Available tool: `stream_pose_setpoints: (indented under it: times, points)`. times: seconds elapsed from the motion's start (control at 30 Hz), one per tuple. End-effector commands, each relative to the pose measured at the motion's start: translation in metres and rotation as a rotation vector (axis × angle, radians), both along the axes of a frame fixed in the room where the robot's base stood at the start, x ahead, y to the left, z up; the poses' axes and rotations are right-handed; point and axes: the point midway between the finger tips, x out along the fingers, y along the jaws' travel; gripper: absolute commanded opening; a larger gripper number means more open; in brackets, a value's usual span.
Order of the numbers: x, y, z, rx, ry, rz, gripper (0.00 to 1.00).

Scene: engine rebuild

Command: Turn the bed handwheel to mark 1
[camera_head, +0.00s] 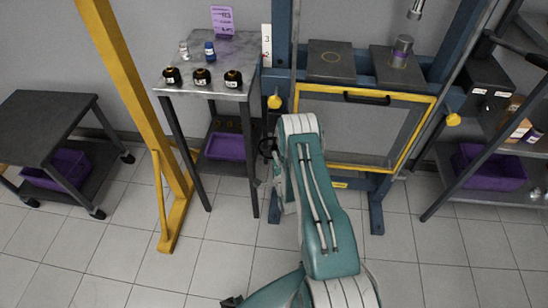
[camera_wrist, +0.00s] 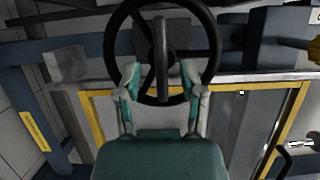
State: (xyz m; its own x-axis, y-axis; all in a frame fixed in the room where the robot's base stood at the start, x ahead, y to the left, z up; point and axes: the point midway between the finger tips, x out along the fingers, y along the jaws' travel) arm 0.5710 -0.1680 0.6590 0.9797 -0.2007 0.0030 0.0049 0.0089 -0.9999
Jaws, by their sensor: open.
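The black bed handwheel (camera_wrist: 214,45) fills the upper middle of the wrist view, with its spokes and a grey upright bar at its centre. In the head view a dark piece of the wheel (camera_head: 266,146) shows left of my arm; the arm hides the rest. My gripper (camera_wrist: 160,74) is open, its two fingers apart on either side of the wheel's lower part. I cannot tell whether they touch the rim. A white scale strip (camera_head: 267,45) with a "3" stands left of the press frame.
The blue press frame (camera_head: 282,50) has a yellow-edged guard (camera_head: 365,91) beside my arm. A metal table (camera_head: 215,60) with black knobs and small bottles stands left. A yellow post (camera_head: 135,100) and dark cart (camera_head: 45,125) are farther left; a shelf stands right.

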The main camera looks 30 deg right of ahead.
Motion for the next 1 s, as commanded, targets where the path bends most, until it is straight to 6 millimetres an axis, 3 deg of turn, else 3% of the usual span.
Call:
stream_pose_setpoints:
  times: [0.13,0.4,0.43,0.53,1.0]
  points:
    - [0.0108,-0.0018,-0.0001,0.000,0.001,0.001,0.51]
    - [0.0125,-0.0023,0.0000,0.000,0.001,0.000,0.51]
    - [0.0125,-0.0023,0.0000,0.000,0.001,0.001,0.42]
    - [0.0124,-0.0022,0.0000,0.000,0.001,0.000,0.00]
    - [0.0125,-0.0021,-0.0009,-0.031,0.026,0.001,0.00]
